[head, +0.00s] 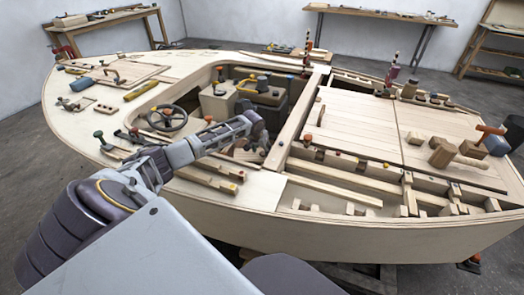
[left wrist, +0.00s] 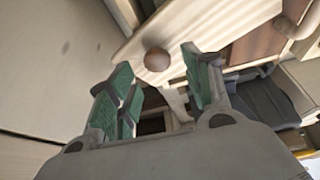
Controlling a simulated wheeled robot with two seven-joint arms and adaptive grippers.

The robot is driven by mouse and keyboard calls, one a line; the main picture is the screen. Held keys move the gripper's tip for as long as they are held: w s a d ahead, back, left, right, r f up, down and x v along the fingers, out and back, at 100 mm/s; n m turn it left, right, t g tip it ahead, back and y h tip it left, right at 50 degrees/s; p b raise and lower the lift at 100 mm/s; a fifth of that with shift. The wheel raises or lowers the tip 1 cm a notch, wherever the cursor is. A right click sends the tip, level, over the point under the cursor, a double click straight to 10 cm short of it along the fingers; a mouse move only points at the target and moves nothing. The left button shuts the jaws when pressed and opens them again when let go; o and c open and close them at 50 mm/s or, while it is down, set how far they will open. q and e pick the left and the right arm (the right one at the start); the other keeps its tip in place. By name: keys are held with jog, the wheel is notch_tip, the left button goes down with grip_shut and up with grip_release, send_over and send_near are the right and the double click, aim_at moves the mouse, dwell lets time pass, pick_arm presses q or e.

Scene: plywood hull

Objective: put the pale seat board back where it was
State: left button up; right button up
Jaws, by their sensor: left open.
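A pale board with a round brown knob (left wrist: 157,60), which looks like the seat board (left wrist: 215,22), lies just beyond my left gripper in the left wrist view. My left gripper (left wrist: 160,85) is open, with green pads on its fingers. The knob shows between and beyond the fingertips, with nothing held. In the head view my left gripper (head: 260,134) reaches over the cockpit opening, near its right side. The arm and gripper hide much of what lies below, so I cannot tell the board clearly there. My right gripper is not in view.
The plywood hull (head: 250,232) fills the middle. Loose strips (head: 208,178) lie on the near deck.

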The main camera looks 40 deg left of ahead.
pick_arm(q)
jog(key=p+v, duration=0.1)
jog(key=v, duration=0.3)
jog(key=p+v, duration=0.1)
jog(key=v, duration=0.5)
jog(key=shift+r, duration=0.45)
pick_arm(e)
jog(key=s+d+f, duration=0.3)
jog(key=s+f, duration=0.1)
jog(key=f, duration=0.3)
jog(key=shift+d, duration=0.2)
pick_arm(q)
jog(key=shift+s, duration=0.15)
jog(key=shift+r+p, duration=0.1)
jog(key=shift+p, duration=0.3)
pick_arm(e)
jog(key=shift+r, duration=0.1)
